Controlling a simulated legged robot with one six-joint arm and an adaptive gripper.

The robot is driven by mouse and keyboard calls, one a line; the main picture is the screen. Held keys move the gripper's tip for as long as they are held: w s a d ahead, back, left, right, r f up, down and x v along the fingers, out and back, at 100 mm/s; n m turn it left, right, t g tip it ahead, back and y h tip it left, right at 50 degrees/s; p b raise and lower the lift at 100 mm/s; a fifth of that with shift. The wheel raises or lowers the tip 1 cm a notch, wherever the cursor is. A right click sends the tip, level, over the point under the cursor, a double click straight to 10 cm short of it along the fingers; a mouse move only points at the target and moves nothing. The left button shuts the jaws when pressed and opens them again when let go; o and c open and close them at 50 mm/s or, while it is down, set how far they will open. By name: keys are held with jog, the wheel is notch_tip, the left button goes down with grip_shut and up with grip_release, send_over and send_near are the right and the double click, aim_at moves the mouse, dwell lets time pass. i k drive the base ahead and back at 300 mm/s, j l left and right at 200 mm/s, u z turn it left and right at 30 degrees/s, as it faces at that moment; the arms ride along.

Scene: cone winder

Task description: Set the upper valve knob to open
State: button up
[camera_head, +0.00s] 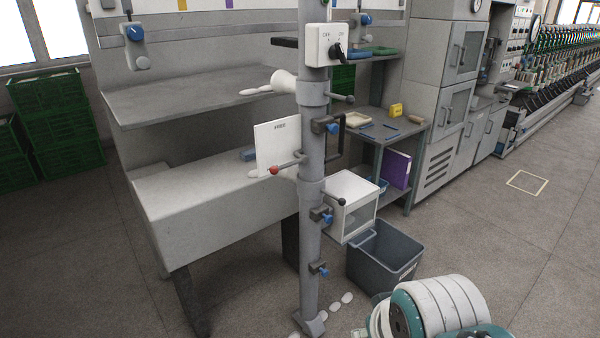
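Several small valves with blue knobs are clamped one above another on a grey upright post. The uppermost blue valve knob (333,128) is on the post's right side, below the switch box. A second blue knob (328,218) and a third blue knob (323,272) sit lower down. They are too small for me to read any open or closed marking. Part of my white and teal arm shows at the bottom right, apart from the post. My gripper's fingers are not in view.
The grey post (312,245) carries a white OFF/ON switch box (318,42), a red-tipped lever (275,170) and a white sign (275,145). Floor at the right is clear.

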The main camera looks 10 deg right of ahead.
aim_at(332, 129)
jog(key=i+z, duration=0.2)
jog(key=i, duration=0.9)
